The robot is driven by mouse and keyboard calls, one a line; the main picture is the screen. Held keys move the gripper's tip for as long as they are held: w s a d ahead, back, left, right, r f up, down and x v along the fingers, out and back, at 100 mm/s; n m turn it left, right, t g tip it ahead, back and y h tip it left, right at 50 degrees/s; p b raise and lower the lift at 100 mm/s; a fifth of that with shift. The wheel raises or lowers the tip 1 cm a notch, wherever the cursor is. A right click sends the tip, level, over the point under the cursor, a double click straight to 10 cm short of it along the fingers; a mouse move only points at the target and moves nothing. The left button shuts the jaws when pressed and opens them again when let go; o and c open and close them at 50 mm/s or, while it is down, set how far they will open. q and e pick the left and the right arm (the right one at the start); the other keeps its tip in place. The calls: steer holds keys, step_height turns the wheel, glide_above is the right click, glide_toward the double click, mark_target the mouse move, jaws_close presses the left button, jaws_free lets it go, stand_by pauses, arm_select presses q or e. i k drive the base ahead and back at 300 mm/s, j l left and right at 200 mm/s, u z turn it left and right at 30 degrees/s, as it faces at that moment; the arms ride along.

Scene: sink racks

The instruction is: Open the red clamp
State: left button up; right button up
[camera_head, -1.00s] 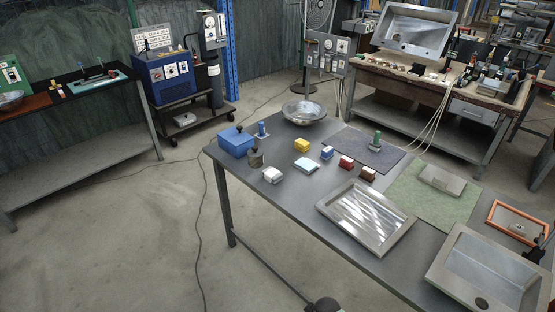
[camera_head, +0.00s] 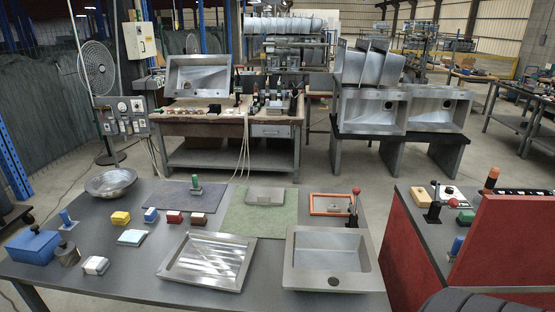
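A clamp with an upright dark handle and a red knob (camera_head: 356,191) stands at the back right of the grey table, beside the right end of an orange-rimmed tray. A steel sink (camera_head: 290,268) stands just in front of it. Another black lever device (camera_head: 434,212) stands on the red-sided bench to the right, with a red knob (camera_head: 453,203) close by. The picture is too small to tell how the clamp jaws stand. Neither of my grippers is in view.
On the grey table (camera_head: 130,285) are a ribbed steel tray (camera_head: 208,261), a steel bowl (camera_head: 111,182), small coloured blocks, a blue box (camera_head: 32,247) and a green mat (camera_head: 240,220). The red-sided bench (camera_head: 400,265) stands right of the table, with a narrow gap between.

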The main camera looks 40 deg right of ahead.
mark_target(356, 191)
steer(key=z, duration=1.85)
